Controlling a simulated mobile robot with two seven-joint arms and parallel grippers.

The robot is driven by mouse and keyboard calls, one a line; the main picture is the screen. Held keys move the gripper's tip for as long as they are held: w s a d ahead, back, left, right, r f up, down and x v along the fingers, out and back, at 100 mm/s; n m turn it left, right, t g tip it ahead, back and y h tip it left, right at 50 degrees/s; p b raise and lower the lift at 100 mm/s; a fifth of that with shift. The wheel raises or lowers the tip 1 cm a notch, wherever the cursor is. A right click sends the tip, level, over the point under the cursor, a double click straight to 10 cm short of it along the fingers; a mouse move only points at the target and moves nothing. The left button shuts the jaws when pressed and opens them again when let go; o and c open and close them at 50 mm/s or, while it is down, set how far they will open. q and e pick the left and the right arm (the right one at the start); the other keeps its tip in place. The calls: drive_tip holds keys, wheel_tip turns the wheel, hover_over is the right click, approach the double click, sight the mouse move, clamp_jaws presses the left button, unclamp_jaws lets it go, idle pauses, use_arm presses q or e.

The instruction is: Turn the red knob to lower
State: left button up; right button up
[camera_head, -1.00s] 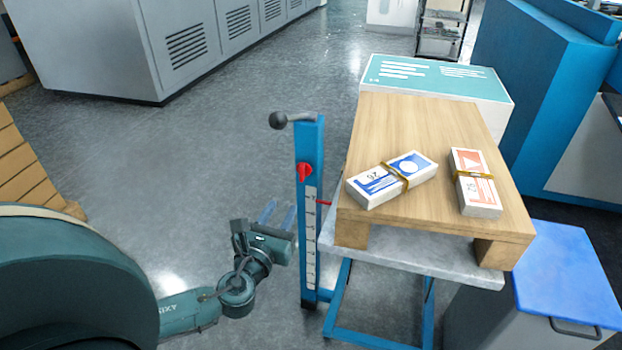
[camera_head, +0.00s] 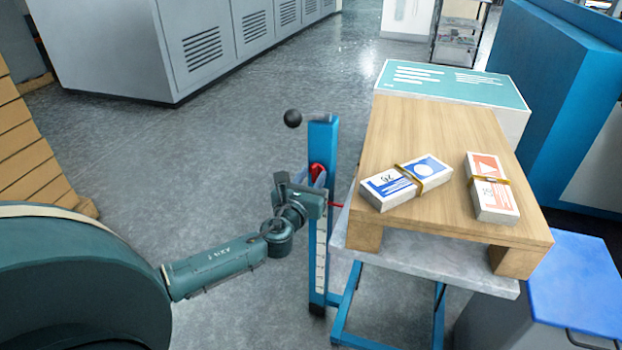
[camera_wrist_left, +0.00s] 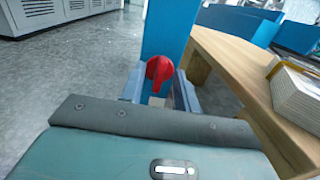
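The red knob (camera_head: 316,171) sits on the front of the blue post of the lift table, partly hidden by my gripper in the head view. In the left wrist view the red knob (camera_wrist_left: 159,72) shows plainly, straight ahead. My left gripper (camera_head: 312,180) is at the post, just below and in front of the knob. Its two fingers (camera_wrist_left: 158,90) stand apart, one on each side of the knob's lower part; I cannot tell whether they touch it. My right gripper is not in view.
A wooden platform (camera_head: 400,130) on the lift table (camera_head: 430,262) bears two banded bundles, one blue-printed (camera_head: 405,182) and one red-printed (camera_head: 491,188). A blue-lidded bin (camera_head: 580,280) stands at right. The floor at left is open.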

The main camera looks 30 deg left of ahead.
use_arm(q)
clamp_jaws()
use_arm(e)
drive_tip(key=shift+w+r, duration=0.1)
